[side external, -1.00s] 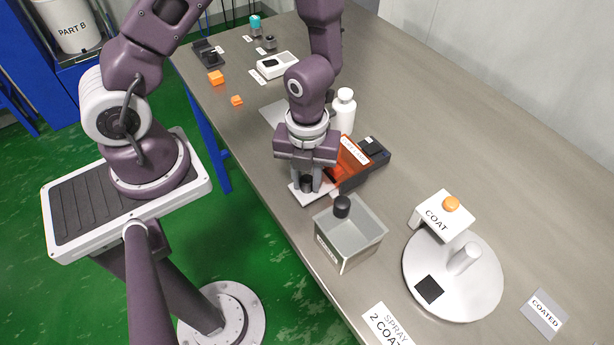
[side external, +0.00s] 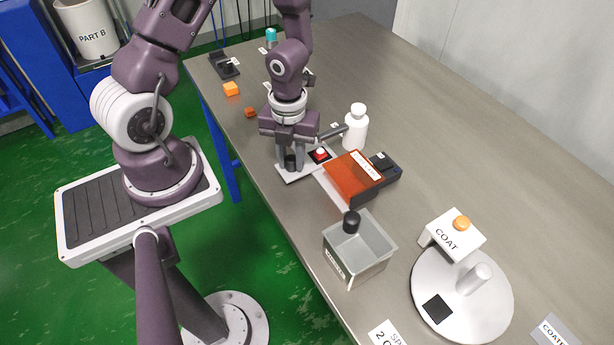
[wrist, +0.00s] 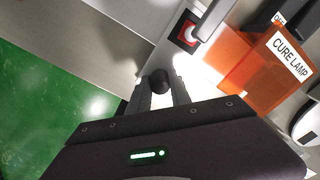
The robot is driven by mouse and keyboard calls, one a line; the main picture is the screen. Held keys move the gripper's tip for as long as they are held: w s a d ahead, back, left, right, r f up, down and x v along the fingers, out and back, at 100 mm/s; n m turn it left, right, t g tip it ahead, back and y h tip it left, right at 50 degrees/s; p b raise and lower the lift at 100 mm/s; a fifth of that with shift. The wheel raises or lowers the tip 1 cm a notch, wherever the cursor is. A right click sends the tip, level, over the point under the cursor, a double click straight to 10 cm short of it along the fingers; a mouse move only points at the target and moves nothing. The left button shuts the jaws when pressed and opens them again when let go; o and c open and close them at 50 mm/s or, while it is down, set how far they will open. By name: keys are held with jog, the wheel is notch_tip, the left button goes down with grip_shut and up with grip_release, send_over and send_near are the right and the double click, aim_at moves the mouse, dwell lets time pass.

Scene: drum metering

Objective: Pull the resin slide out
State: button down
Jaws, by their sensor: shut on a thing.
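The resin slide (side external: 292,177) is a pale flat plate with a black knob that stands upright on it. In the wrist view the knob (wrist: 159,82) sits between the two fingertips. My gripper (side external: 291,163) is shut on this knob, low over the table. The slide lies out to the left of the orange cure lamp cover (side external: 353,176). A pale strip runs from the slide toward the cover. A red piece on a dark square (side external: 319,155) lies uncovered beside my gripper, and it also shows in the wrist view (wrist: 190,33).
A white bottle (side external: 355,128) stands behind the cover. A round white turntable (side external: 490,300) with a COAT block is at right.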

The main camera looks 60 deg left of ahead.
jog(key=a, duration=1)
jog(key=shift+a, duration=0.45)
jog(key=c, duration=1.5)
grip_release()
jog(key=o, duration=0.3)
notch_tip(320, 180, up, 7)
jog(key=shift+r, duration=0.1)
